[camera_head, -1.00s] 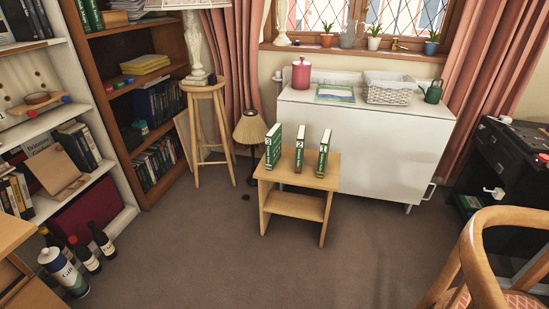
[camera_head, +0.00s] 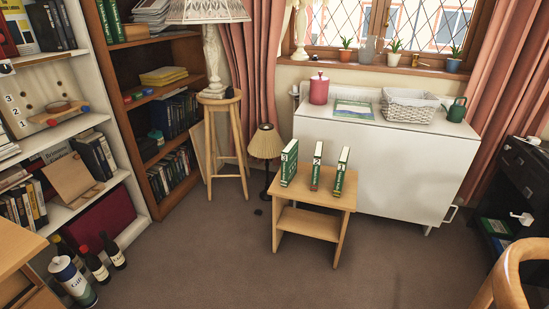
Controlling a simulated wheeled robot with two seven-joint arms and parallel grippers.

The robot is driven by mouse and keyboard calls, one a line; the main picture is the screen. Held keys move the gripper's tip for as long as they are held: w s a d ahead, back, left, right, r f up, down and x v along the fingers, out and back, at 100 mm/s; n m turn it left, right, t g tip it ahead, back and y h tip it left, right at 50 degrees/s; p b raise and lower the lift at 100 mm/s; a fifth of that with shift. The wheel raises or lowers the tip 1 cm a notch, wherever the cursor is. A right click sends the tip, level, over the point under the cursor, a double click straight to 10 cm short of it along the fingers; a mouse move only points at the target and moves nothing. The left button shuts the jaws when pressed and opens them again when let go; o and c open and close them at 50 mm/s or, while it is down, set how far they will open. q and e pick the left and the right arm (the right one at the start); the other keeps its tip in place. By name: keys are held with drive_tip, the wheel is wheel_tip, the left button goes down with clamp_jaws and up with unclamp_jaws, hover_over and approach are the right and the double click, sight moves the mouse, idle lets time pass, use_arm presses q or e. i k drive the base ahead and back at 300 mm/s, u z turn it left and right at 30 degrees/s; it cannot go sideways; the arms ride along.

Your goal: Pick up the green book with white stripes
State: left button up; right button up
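Three upright books stand apart in a row on a small wooden step table in the middle of the head view. The left book (camera_head: 289,163) is green with white on its spine and a figure 3. The middle book (camera_head: 317,167) shows a green and white spine with a reddish-brown part and a figure 2. The right book (camera_head: 342,171) is green with white bands. At this size I cannot tell for certain which one is the striped book. Neither of my grippers shows in this view.
The step table (camera_head: 335,203) stands on open carpet (camera_head: 210,265), clear in front. Behind are a white cabinet (camera_head: 385,175), a floor lamp (camera_head: 266,147) and a tall stool (camera_head: 226,150). Bottles (camera_head: 93,262) stand at the lower left, a wooden chair (camera_head: 505,275) at the lower right.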

sight(289, 153)
drive_tip(key=z, duration=0.2)
drive_tip(key=i, duration=0.8)
drive_tip(key=z, duration=0.55)
